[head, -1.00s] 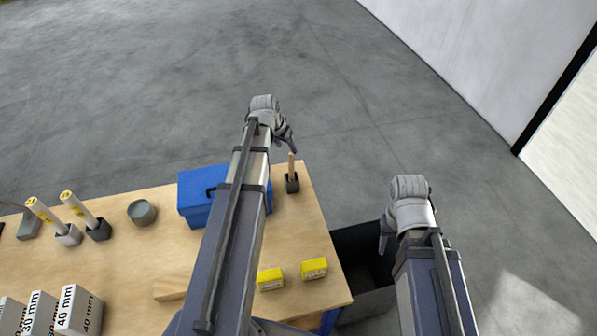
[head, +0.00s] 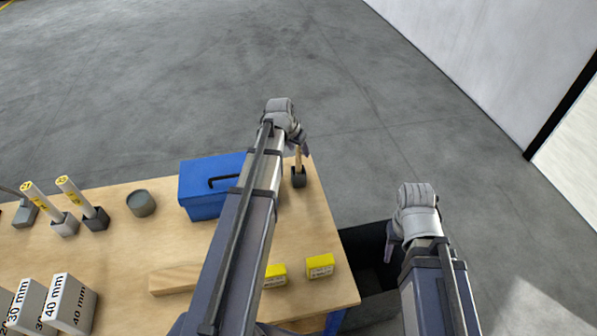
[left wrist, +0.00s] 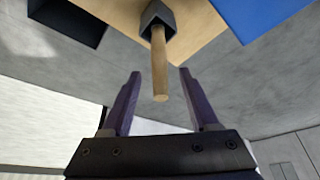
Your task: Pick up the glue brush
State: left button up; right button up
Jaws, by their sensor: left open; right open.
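The glue brush (head: 298,158) has a light wooden handle and stands upright in a small dark holder (head: 299,177) near the far right corner of the workbench. In the left wrist view the brush handle (left wrist: 159,66) points out of the holder (left wrist: 157,18) into the space between the fingers. My left gripper (left wrist: 158,82) is open, its two purple fingers on either side of the handle's end with gaps showing. In the head view my left gripper (head: 303,149) is right by the handle's top. My right gripper (head: 390,245) is open and empty beyond the bench's right edge.
A blue toolbox (head: 205,190) stands left of the holder, partly behind my left arm. Two yellow boxes (head: 320,266) lie near the bench's right edge. A grey cup (head: 141,203), white tubes in holders (head: 82,198) and marked blocks (head: 70,303) are further left. A dark bin (head: 365,250) stands beside the bench.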

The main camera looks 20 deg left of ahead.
pick_arm(q)
jog(key=shift+w+f, duration=0.25)
jog(key=shift+f, duration=0.25)
jog(key=shift+r, duration=0.1)
grip_shut()
